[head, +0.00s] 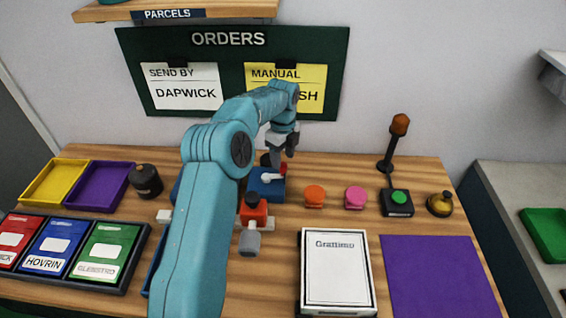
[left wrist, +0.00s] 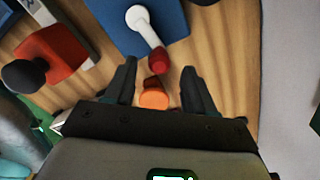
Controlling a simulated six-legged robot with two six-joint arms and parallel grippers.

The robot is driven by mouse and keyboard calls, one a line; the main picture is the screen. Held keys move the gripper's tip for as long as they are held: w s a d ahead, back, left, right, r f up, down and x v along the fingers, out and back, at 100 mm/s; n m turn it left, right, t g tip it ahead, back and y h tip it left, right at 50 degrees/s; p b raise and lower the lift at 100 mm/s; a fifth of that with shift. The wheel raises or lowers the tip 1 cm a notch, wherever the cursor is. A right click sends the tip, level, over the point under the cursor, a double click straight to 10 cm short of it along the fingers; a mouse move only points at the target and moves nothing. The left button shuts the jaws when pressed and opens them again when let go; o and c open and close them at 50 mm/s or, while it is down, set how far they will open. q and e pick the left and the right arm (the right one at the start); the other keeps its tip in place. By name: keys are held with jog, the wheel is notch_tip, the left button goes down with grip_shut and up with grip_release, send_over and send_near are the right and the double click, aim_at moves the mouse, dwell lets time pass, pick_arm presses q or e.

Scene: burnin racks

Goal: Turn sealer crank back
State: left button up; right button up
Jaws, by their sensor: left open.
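The sealer (head: 264,191) is a blue block on the wooden table, partly behind my left arm in the head view. Its white crank (head: 272,178) shows on top. In the left wrist view, the blue sealer (left wrist: 112,22) bears the white crank arm (left wrist: 146,27), which ends in a dark red knob (left wrist: 158,61). My left gripper (head: 280,162) is over the sealer's back right side. In the left wrist view the open fingers (left wrist: 161,75) stand either side of the line to the knob; I cannot tell whether they touch it. My right gripper is out of view.
A red device with a black knob (head: 253,204) stands in front of the sealer. Orange (head: 314,195) and pink (head: 356,196) pieces sit to its right. A white box (head: 336,268) and purple mat (head: 440,275) lie at front right. A lamp (head: 399,130) stands behind.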

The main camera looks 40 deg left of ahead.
pick_arm(q)
notch_tip(320, 180, down, 2)
jog(key=shift+s+d+f, duration=0.15)
jog(key=shift+f, duration=0.25)
jog(key=shift+r, duration=0.1)
grip_shut()
